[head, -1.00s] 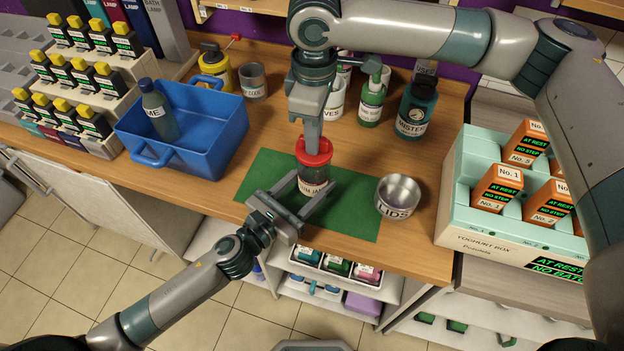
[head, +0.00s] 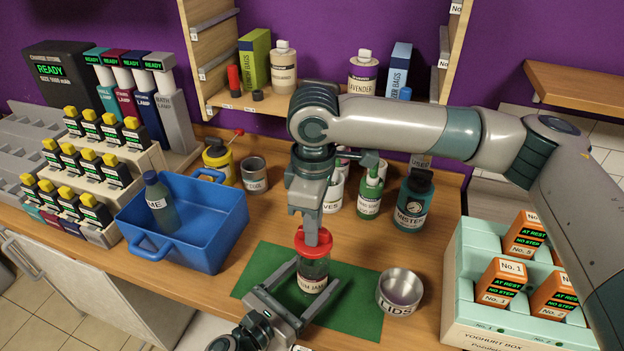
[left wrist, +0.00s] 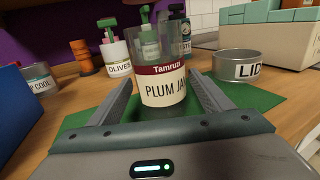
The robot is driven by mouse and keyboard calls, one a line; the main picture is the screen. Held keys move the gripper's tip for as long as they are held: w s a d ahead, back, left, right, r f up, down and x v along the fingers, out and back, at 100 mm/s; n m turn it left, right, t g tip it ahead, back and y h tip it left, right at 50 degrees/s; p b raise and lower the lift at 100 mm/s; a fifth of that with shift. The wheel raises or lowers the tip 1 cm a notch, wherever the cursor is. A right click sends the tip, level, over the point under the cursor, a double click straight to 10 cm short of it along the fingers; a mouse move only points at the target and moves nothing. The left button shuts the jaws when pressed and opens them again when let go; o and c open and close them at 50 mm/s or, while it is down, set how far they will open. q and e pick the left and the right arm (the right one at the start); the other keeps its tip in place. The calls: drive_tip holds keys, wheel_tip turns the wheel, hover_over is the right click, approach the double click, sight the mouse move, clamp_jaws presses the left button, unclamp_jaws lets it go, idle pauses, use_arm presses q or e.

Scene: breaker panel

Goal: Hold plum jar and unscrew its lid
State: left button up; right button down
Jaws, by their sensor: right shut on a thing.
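The plum jar (head: 313,278) stands upright on the green mat, a clear glass jar with a white label. Its label also shows in the left wrist view (left wrist: 162,88).
The green mat (head: 360,318) lies under the jar. A metal lids bowl (head: 400,287) stands to the right, with the yoghurt box (head: 505,335) beyond. A blue bin (head: 205,240) is left. Behind are a green pump bottle (head: 369,197) and a dark teal bottle (head: 412,207).

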idle(0.3)
use_arm(q)
drive_tip(key=shift+v, duration=6)
drive_tip(key=shift+a, duration=0.15)
use_arm(e)
drive_tip(key=shift+a, duration=0.1)
